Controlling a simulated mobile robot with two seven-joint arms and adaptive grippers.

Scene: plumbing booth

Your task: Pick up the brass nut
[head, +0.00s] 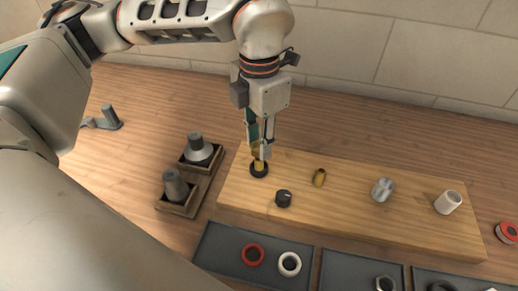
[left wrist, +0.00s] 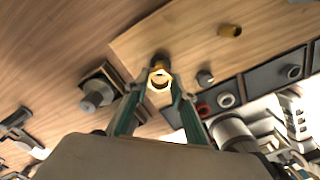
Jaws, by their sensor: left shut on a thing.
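The brass nut (head: 259,163) is a small yellow ring-like piece between my left fingertips, over the left end of the wooden board (head: 340,220). It also shows in the left wrist view (left wrist: 160,80) with its open hole facing the camera. My left gripper (head: 261,154) points down and is shut on the nut. A dark round piece (head: 259,171) sits on the board directly below the nut. I cannot tell whether the nut touches it. My right gripper is out of view.
On the board stand a black cap (head: 283,198), a brass sleeve (head: 319,178), a metal cylinder (head: 383,189) and a white pipe piece (head: 447,202). Grey trays (head: 222,238) with rings lie in front. Wooden holders (head: 217,160) with grey parts stand left. A wall is behind.

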